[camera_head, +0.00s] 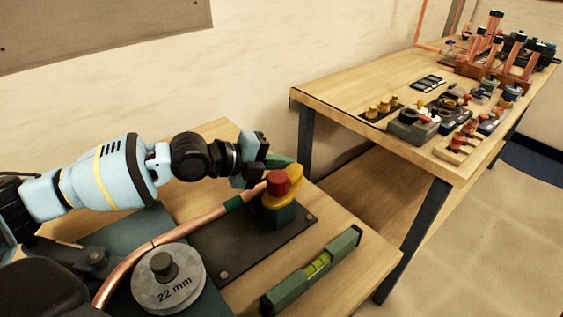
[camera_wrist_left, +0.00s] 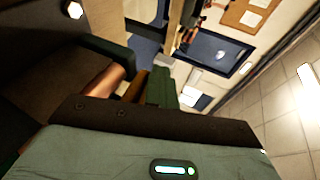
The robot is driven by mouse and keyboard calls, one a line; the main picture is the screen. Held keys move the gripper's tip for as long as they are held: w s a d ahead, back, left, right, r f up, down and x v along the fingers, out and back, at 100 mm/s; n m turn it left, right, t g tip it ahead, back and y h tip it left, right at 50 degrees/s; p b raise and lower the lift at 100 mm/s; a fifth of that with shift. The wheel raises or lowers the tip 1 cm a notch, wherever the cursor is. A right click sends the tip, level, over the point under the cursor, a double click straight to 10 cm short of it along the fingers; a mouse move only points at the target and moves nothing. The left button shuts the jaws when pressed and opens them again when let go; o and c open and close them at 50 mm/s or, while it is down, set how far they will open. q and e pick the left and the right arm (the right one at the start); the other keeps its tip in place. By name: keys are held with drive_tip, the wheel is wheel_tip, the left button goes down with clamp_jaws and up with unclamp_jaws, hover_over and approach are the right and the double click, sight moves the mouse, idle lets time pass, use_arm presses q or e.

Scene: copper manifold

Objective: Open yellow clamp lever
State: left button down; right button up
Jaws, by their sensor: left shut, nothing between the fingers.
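The yellow clamp lever (camera_head: 294,182) sits with a red knob (camera_head: 278,183) on a dark green clamp block (camera_head: 278,214). The block stands on a dark plate at the end of a bent copper pipe (camera_head: 196,221). My left gripper (camera_head: 284,162) is shut and empty, just behind and above the lever and knob; I cannot tell whether it touches them. In the left wrist view, part of the yellow lever (camera_wrist_left: 135,86) and the copper pipe (camera_wrist_left: 106,81) show beside the green fingers, which partly hide them. My right gripper is not in view.
A grey round "22 mm" piece (camera_head: 168,280) lies in front of the pipe. A green spirit level (camera_head: 313,270) lies near the table's right edge. A second table (camera_head: 350,88) at the back right carries fittings and copper pipes. A gap separates the tables.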

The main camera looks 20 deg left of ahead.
use_arm(q)
drive_tip(key=shift+f, duration=0.3)
drive_tip(key=shift+s+a+r, duration=0.1)
drive_tip(key=shift+s+a, duration=0.2)
drive_tip(key=shift+a, duration=0.1)
drive_tip(key=b+v, duration=0.1)
drive_tip(key=v, duration=0.4)
drive_tip(key=shift+r, duration=0.2)
drive_tip(key=shift+v, duration=0.9)
drive_tip(key=shift+d+r, duration=0.1)
drive_tip(key=shift+r, duration=0.15)
drive_tip(key=shift+r, duration=0.1)
